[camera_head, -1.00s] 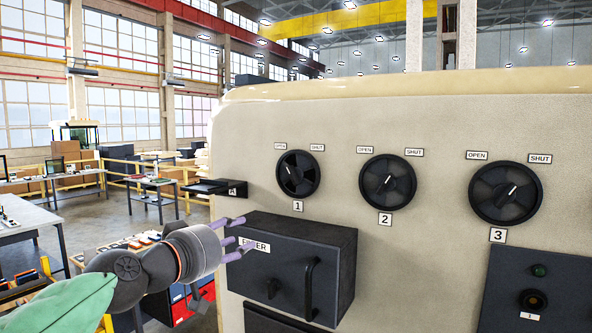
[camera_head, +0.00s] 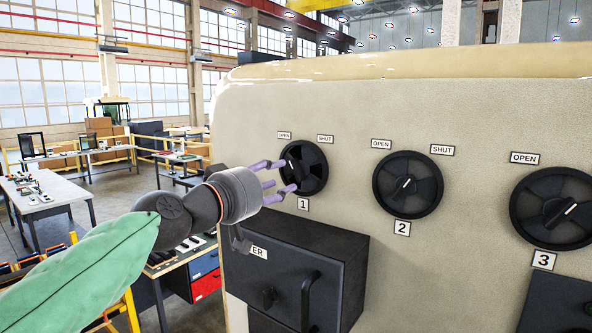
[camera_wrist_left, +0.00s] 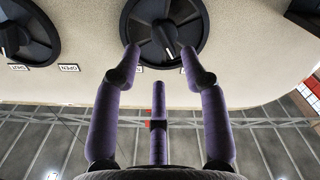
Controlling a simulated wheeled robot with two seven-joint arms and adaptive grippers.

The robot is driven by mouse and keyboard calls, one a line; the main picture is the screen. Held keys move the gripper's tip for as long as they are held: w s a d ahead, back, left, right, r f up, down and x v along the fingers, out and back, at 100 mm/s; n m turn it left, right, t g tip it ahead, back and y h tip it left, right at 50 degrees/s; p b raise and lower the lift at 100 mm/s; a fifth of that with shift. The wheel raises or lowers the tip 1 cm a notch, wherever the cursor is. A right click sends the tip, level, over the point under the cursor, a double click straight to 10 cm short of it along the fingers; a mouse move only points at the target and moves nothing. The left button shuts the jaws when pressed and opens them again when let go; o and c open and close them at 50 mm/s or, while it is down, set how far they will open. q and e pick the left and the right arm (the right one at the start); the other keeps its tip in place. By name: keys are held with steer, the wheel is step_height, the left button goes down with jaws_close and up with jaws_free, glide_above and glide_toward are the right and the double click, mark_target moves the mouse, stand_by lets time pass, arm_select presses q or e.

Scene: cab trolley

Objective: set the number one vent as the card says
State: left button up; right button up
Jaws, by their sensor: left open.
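The number one vent (camera_head: 314,166) is a black round dial on the cream cab panel, above a label "1". OPEN is at its upper left and SHUT at its upper right. Its white mark points up and a little toward OPEN. My left gripper (camera_head: 279,177) is open at the dial's left side, its purple fingers overlapping the rim. In the left wrist view the fingers (camera_wrist_left: 158,62) spread in front of the dial (camera_wrist_left: 160,22), which appears upside down; contact cannot be told. No readable card shows. My right gripper is out of view.
Vent two (camera_head: 407,186) and vent three (camera_head: 556,208) are similar dials to the right. A black box (camera_head: 310,270) with a handle juts out below vent one. Workbenches (camera_head: 50,200) stand behind on the left.

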mark_target(296, 173)
arm_select(q)
steer(key=p+x, duration=0.1)
steer(key=x, duration=0.5)
steer(key=shift+w+d, duration=0.15)
steer(key=shift+w, duration=0.05)
jaws_close()
